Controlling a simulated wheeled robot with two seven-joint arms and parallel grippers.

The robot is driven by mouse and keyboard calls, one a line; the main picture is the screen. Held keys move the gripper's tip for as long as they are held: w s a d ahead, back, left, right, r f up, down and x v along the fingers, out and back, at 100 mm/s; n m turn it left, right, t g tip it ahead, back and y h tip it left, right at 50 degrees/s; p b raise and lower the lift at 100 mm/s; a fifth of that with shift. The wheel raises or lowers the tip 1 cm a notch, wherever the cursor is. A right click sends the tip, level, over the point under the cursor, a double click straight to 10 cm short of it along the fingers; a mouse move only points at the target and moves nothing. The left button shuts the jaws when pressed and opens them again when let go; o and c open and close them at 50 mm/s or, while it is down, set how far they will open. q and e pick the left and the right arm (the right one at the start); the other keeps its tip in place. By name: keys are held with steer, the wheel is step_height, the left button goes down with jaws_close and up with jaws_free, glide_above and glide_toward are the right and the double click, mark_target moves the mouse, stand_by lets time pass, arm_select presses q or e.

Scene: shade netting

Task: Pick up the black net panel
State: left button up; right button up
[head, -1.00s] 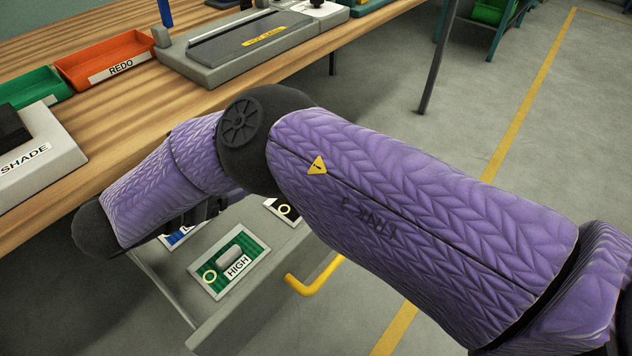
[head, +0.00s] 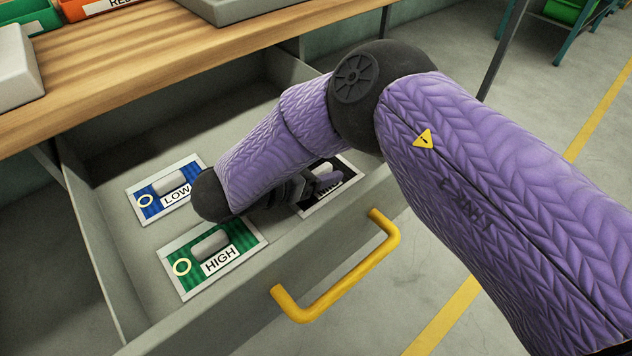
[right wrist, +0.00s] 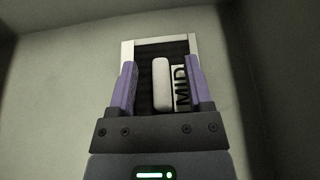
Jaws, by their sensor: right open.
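The black net panel (head: 338,193) lies flat in the open drawer, at its right side, partly hidden behind my right arm in the head view. In the right wrist view the panel (right wrist: 149,46) has a pale frame, a light grip block (right wrist: 161,84) and a label reading MID. My right gripper (head: 318,186) is inside the drawer over the panel. Its purple fingers (right wrist: 162,86) are open, one on each side of the grip block, with gaps between. My left gripper is not in view.
The grey drawer (head: 105,245) with its yellow handle (head: 342,275) stands out below the wooden bench (head: 150,70). A blue LOW panel (head: 148,207) and a green HIGH panel (head: 185,287) lie beside the black one. Bins sit on the bench.

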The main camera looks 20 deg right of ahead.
steer(key=shift+w+d+f, duration=0.1)
steer(key=shift+d+f, duration=0.05)
steer(key=shift+d, duration=0.2)
jaws_close()
